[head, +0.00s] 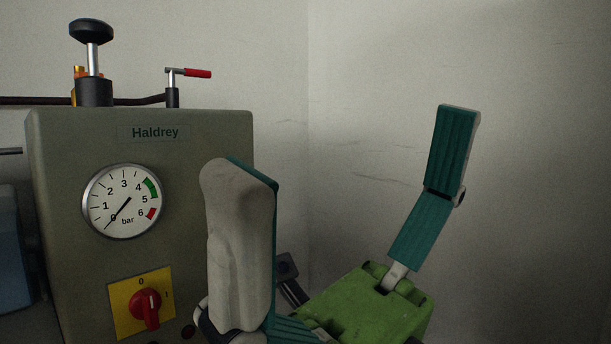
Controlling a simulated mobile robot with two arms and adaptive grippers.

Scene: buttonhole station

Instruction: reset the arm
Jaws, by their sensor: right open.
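My right gripper (349,142) is large and close in the head view, pointing up. Its green body is at the bottom, and its two teal-lined fingers stand wide apart. One finger has a pale grey back and overlaps the right edge of the machine in the picture. The other finger stands in front of the bare wall. Nothing shows between the fingers. My left gripper is not in view.
A grey-green Haldrey machine (60,165) stands at the left. Its pressure gauge (123,201) reads near 0. Below is a red rotary switch (146,308) on a yellow plate. On top are a black knob (91,32) and a red-handled lever (197,73).

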